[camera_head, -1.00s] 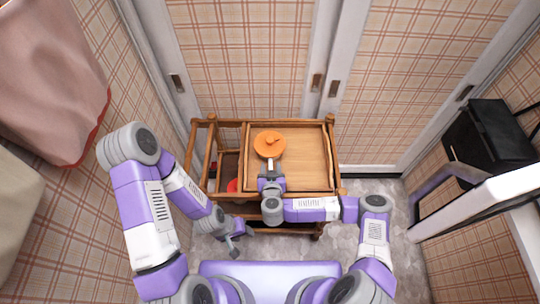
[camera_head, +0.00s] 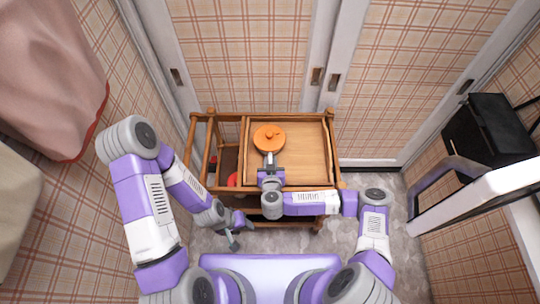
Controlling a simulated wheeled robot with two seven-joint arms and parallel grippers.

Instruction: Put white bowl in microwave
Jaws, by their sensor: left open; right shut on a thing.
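No white bowl can be made out in the head view. A black box-shaped appliance (camera_head: 490,122), possibly the microwave, stands at the right; I cannot tell for sure. An orange lidded pan (camera_head: 267,135) sits on the wooden cart's top (camera_head: 308,155). My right gripper (camera_head: 269,161) is shut at the near side of the pan, on what looks like its grey handle. My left gripper (camera_head: 238,232) is open and empty, low in front of the cart's left part.
A red object (camera_head: 232,179) lies partly hidden on the cart's left, lower part. A white-topped piece with a grey frame (camera_head: 470,200) juts in from the right. Plaid walls and doors close off the back. Grey floor (camera_head: 345,230) is clear right of the cart.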

